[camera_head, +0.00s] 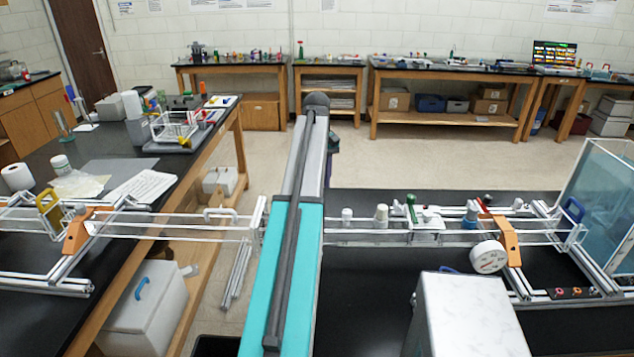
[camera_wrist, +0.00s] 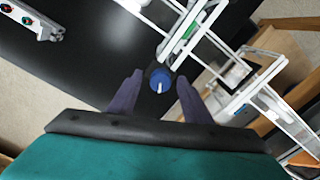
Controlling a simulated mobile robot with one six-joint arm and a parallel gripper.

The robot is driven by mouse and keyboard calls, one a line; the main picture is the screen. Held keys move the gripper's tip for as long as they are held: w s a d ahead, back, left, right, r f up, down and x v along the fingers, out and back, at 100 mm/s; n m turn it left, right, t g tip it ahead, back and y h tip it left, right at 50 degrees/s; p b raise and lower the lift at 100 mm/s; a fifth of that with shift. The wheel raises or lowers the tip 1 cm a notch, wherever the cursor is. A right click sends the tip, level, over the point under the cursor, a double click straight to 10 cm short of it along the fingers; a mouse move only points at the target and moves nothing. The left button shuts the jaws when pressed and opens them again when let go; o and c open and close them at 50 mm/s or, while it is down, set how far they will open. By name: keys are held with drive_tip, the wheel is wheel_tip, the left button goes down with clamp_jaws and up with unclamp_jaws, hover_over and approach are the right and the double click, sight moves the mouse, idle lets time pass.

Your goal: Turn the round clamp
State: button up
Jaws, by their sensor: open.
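A round blue knob with a white pointer line and a dark surround, which looks like the round clamp (camera_wrist: 161,79), shows in the wrist view at the end of a pale bar. My gripper (camera_wrist: 158,77) is open, with one dark finger on each side of the knob. A gap shows between the knob and each finger; I cannot tell how far below the fingertips it lies. In the head view my gripper is not clearly seen, and I cannot tell which part there is this knob.
White extrusion rails (camera_wrist: 262,92) run close by on the right in the wrist view. In the head view, the right frame carries a white round gauge (camera_head: 487,257) and an orange bracket (camera_head: 507,241). A grey box (camera_head: 470,315) stands in front.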

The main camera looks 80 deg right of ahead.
drive_tip(key=shift+r, duration=0.1)
wheel_tip(320, 180, up, 14)
drive_tip(key=b, duration=0.1)
drive_tip(key=shift+f, duration=0.2)
idle(0.7)
drive_tip(key=shift+w, duration=0.1)
idle(0.4)
